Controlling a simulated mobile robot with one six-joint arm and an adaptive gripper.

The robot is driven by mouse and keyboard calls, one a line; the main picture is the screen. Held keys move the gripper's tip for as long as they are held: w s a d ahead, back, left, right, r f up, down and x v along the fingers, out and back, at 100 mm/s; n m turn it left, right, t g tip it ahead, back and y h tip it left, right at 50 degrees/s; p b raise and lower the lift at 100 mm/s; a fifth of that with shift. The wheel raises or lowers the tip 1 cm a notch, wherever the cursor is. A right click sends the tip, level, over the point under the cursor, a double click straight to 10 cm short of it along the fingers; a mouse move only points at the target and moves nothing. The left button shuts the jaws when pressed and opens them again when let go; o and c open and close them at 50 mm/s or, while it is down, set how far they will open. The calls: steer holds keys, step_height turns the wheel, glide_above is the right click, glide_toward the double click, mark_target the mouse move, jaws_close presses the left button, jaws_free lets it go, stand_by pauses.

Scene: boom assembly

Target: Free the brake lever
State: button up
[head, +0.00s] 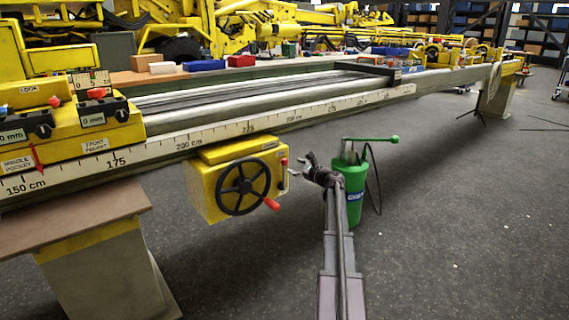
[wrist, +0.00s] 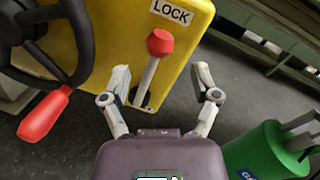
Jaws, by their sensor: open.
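The brake lever (wrist: 160,42) has a red knob on a grey shaft and stands below a LOCK label on the yellow winch box (wrist: 120,22). In the head view its red knob (head: 284,161) shows at the box's right side. My gripper (wrist: 162,78) is open, and in the wrist view the lever's shaft lies between its two fingers, nearer the left one. I cannot tell whether a finger touches it. In the head view my gripper (head: 308,164) is just right of the box.
A black handwheel (head: 243,186) with a red handle (wrist: 45,115) is on the box's front. A green pump-like canister (head: 353,188) with a green handle stands close right of my gripper. The long scaled beam (head: 240,127) runs above. Dark floor (head: 440,220) is clear at right.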

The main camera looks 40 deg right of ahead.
mark_target(284, 160)
steer(key=shift+w+a, duration=0.15)
steer(key=shift+w, duration=0.9)
steer(key=shift+w+a, duration=0.2)
steer(key=shift+w, duration=0.8)
steer(key=shift+w+a, duration=0.15)
steer(key=shift+w, duration=0.9)
jaws_close()
